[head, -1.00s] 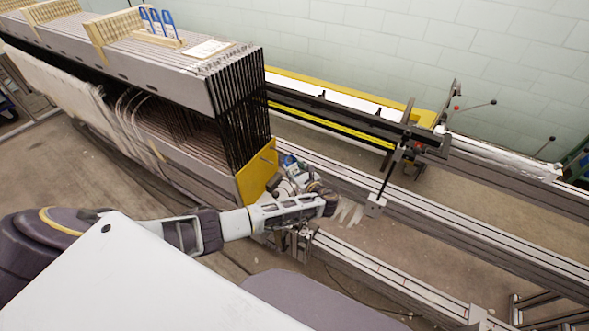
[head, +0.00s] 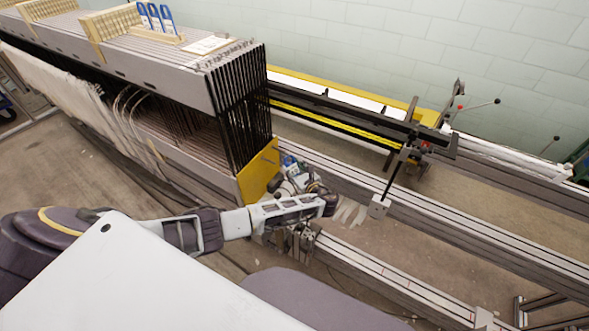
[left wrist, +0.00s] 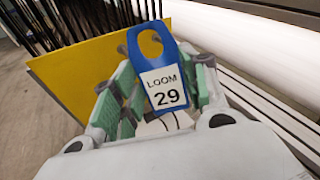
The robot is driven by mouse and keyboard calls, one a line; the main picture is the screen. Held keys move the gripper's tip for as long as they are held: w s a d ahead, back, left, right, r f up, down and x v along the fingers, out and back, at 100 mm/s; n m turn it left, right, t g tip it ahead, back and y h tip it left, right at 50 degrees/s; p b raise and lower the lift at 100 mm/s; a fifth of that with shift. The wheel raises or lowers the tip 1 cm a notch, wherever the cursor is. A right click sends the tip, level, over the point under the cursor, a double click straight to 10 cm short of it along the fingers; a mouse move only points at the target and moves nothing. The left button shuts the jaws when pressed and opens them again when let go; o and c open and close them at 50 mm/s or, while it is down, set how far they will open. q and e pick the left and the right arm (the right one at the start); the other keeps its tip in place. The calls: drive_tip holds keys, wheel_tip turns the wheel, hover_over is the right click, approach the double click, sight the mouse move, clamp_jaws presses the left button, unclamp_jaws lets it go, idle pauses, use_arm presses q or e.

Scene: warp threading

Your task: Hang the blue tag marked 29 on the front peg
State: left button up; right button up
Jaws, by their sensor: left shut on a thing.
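The blue tag (left wrist: 167,67) has a large round hole at its top and a white label reading "LOOM 29". My left gripper (left wrist: 160,92) is shut on its lower part, with green pads on both sides. The tag stands up from the fingers, its hole end free. In the head view the tag (head: 289,162) is small and partly hidden by the gripper, beside the yellow end plate (head: 258,174) of the loom frame. My right gripper is out of view.
Dark upright frames (head: 243,115) stand packed behind the yellow plate. Several blue tags (head: 154,16) stand on a wooden rack on top of the loom. Metal rails (head: 430,225) run to the right, with a lever post (head: 388,185) close to the gripper.

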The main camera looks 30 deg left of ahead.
use_arm(q)
wheel_tip(320, 180, down, 5)
drive_tip(key=b, duration=0.3)
drive_tip(key=shift+r+b, duration=0.1)
drive_tip(key=shift+b, duration=0.25)
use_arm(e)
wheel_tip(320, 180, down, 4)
use_arm(q)
drive_tip(key=shift+a, duration=0.15)
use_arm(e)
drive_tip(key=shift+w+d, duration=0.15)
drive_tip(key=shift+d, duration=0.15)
use_arm(q)
drive_tip(key=shift+a, duration=0.1)
drive_tip(key=a+f+b, duration=0.1)
drive_tip(key=a, duration=0.8)
drive_tip(key=shift+w+f+b, duration=0.3)
drive_tip(key=shift+w+b, duration=0.05)
drive_tip(key=shift+b, duration=0.05)
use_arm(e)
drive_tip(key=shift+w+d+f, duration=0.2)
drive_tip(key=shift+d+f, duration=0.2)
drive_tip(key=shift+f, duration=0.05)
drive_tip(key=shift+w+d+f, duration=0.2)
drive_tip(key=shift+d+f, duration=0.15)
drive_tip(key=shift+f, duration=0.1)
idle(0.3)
